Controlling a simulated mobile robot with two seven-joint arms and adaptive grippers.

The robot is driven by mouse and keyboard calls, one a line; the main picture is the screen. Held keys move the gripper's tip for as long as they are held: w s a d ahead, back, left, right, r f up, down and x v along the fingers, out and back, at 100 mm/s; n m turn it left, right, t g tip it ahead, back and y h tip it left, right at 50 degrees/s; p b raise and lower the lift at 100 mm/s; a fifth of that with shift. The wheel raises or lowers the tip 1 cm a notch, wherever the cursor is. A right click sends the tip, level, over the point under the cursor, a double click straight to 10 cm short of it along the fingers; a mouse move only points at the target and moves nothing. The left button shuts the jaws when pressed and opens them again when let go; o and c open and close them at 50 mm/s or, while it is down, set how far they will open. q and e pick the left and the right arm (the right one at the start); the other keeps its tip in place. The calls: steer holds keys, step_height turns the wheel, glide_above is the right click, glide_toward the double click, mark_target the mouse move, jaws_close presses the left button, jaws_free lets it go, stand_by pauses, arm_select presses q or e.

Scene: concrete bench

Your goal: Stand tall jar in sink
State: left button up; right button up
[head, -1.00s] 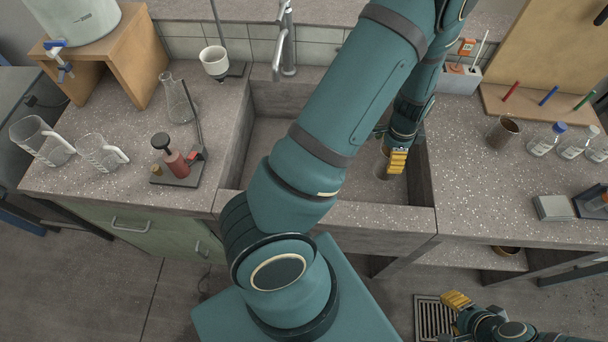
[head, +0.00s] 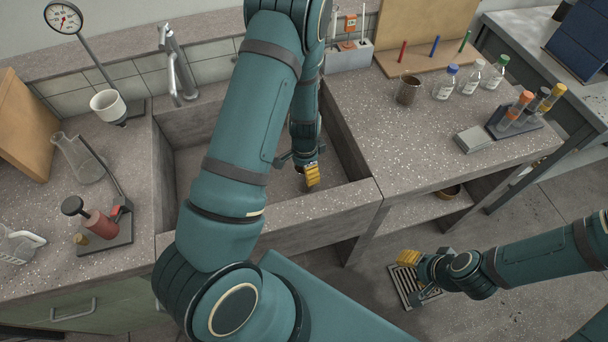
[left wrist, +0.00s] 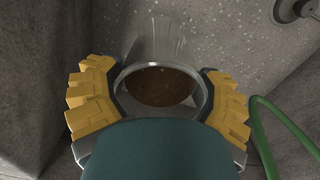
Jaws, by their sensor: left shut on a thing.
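The tall jar (left wrist: 165,84) shows in the left wrist view as a round, clear-walled rim with brown inside. My left gripper (left wrist: 158,100) has its yellow fingers on both sides of the jar and is shut on it. In the head view my left gripper (head: 312,176) is low inside the sink (head: 190,160), by its right front part; the jar is mostly hidden there. I cannot tell whether the jar's base touches the sink floor. My right gripper (head: 408,259) hangs over the floor in front of the bench, and its opening is unclear.
A faucet (head: 177,65) stands behind the sink. A mug (head: 408,90), several bottles and a tube rack (head: 515,118) are on the right counter. A flask (head: 78,158) and a red-bodied device (head: 102,222) are on the left. A green hose (left wrist: 285,128) lies beside the jar.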

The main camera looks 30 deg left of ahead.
arm_select(q)
step_height(320, 180, down, 3)
steer(key=shift+f+b, duration=0.1)
steer(key=shift+b, duration=0.25)
steer(key=o, duration=1.2)
steer(key=shift+r+p, duration=1.65)
steer(key=shift+r, duration=4.5)
